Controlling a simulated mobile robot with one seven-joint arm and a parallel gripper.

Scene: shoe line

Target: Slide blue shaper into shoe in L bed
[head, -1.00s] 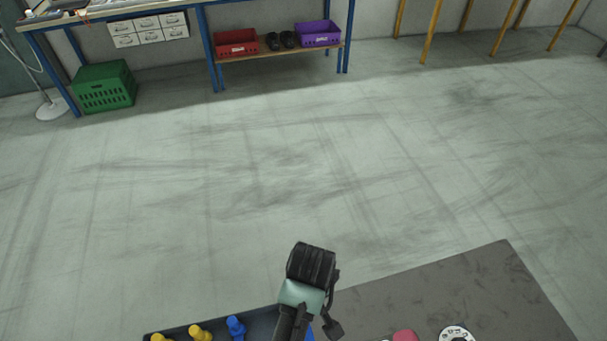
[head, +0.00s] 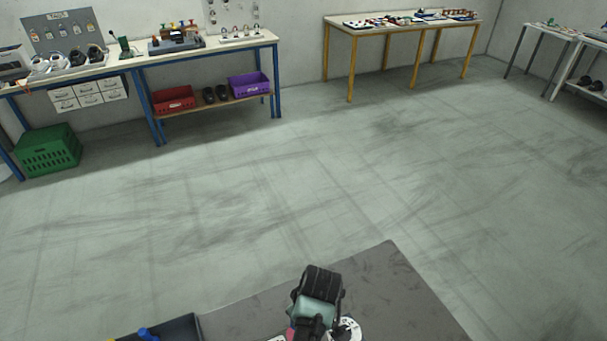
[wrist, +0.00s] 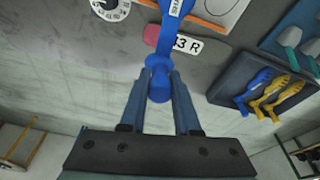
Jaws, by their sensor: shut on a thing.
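My gripper (wrist: 160,95) is shut on the knob end of a blue shaper (wrist: 166,45) in the wrist view. The shaper points away from the fingers toward the top edge, where its far end is cut off and part of some lettering shows. In the head view my gripper is at the bottom, over the grey mat, and hides what it holds. A white panel with an orange outline (wrist: 232,14) shows at the top of the wrist view, cut off. I cannot make out the shoe or the L bed.
A dark tray (wrist: 228,88) holds another blue shaper (wrist: 256,86) and yellow shapers (wrist: 283,93). A white label ending in "3 R" (wrist: 187,45), a pink piece (wrist: 151,36) and a round white dial (wrist: 110,6) lie on the grey mat (head: 395,290). Open floor lies beyond.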

